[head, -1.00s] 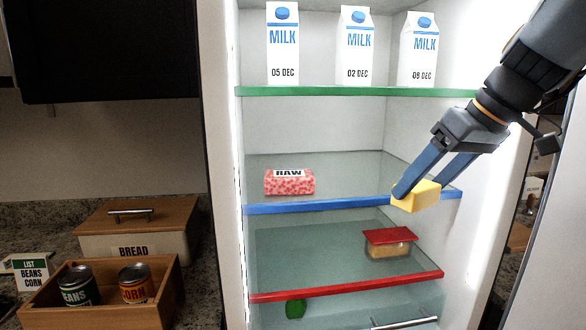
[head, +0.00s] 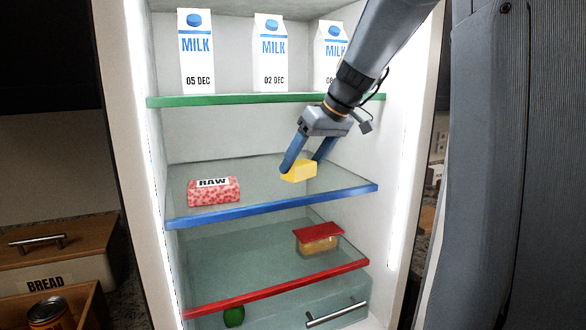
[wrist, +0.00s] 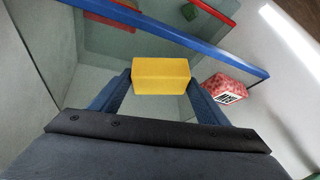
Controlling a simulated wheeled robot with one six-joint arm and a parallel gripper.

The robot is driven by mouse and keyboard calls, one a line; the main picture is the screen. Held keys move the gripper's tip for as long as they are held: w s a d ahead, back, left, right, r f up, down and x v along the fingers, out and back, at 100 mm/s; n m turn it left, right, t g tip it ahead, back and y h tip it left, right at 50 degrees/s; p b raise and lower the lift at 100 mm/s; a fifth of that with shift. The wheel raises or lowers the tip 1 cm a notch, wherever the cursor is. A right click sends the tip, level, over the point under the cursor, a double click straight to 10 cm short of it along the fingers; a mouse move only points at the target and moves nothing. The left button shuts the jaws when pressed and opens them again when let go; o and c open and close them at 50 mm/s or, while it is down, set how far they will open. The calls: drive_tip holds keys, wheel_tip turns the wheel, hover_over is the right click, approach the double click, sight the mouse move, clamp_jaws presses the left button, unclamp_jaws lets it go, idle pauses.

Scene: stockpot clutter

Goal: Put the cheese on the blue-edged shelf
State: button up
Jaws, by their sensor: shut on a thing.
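The yellow cheese block (head: 299,171) is between the fingers of my gripper (head: 305,165), over the right part of the blue-edged shelf (head: 270,205). My gripper is shut on it. In the wrist view the cheese (wrist: 161,76) sits between the two blue fingertips, with the blue edge (wrist: 190,40) beyond it. I cannot tell whether the cheese touches the glass. A pink pack marked RAW (head: 214,191) lies on the same shelf to the left, apart from the cheese.
Milk cartons (head: 270,55) stand on the green-edged shelf (head: 250,100) above. A red-lidded container (head: 318,240) sits on the red-edged shelf (head: 270,288) below. The glass between the RAW pack and the cheese is clear. A bread box (head: 55,258) stands outside at left.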

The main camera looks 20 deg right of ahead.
sight(302, 174)
drive_tip(key=shift+w, duration=0.3)
drive_tip(key=shift+f, duration=0.2)
drive_tip(key=shift+f+p, duration=0.95)
drive_tip(key=shift+f, duration=0.6)
drive_tip(key=shift+f, duration=0.1)
drive_tip(key=o, duration=1.2)
drive_tip(key=shift+r, duration=0.2)
drive_tip(key=b+v, duration=0.3)
drive_tip(key=v, duration=0.8)
drive_tip(key=shift+s+d+r, duration=0.2)
drive_tip(key=shift+s+r, duration=0.05)
drive_tip(key=shift+r, duration=0.05)
